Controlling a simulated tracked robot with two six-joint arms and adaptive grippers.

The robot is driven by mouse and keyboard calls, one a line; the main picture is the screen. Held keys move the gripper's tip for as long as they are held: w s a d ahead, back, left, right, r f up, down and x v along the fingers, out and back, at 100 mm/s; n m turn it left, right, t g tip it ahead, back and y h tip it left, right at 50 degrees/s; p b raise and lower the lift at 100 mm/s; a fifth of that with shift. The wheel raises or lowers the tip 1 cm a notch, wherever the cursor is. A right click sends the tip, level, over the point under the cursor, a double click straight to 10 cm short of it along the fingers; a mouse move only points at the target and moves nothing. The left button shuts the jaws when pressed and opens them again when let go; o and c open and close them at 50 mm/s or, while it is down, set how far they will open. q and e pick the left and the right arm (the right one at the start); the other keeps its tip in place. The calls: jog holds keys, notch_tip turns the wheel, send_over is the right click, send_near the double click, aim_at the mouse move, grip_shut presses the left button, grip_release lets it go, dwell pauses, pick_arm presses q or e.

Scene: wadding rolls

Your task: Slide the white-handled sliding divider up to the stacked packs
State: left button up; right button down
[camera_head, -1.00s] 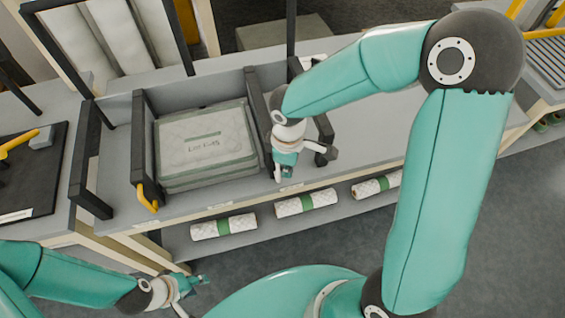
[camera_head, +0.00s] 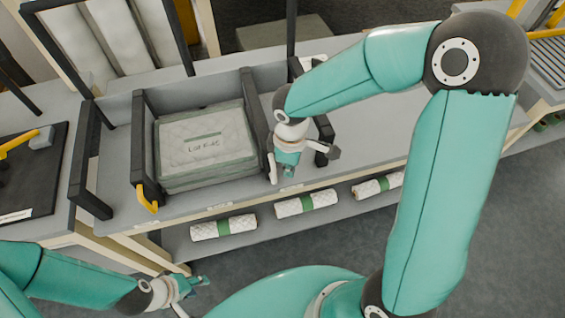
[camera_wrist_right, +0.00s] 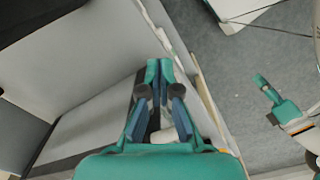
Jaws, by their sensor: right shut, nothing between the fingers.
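A yellow-handled divider (camera_head: 145,150) bounds the packs on the left. Another dark bracket (camera_head: 325,138) stands right of my right gripper. White rolls with green bands (camera_head: 306,203) lie on the lower shelf. The bench top (camera_head: 385,130) farther right is clear.

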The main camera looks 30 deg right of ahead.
jog(key=shift+s+d, duration=0.1)
jog(key=shift+d, duration=0.35)
notch_tip(320, 180, up, 9)
jog(key=p, duration=0.7)
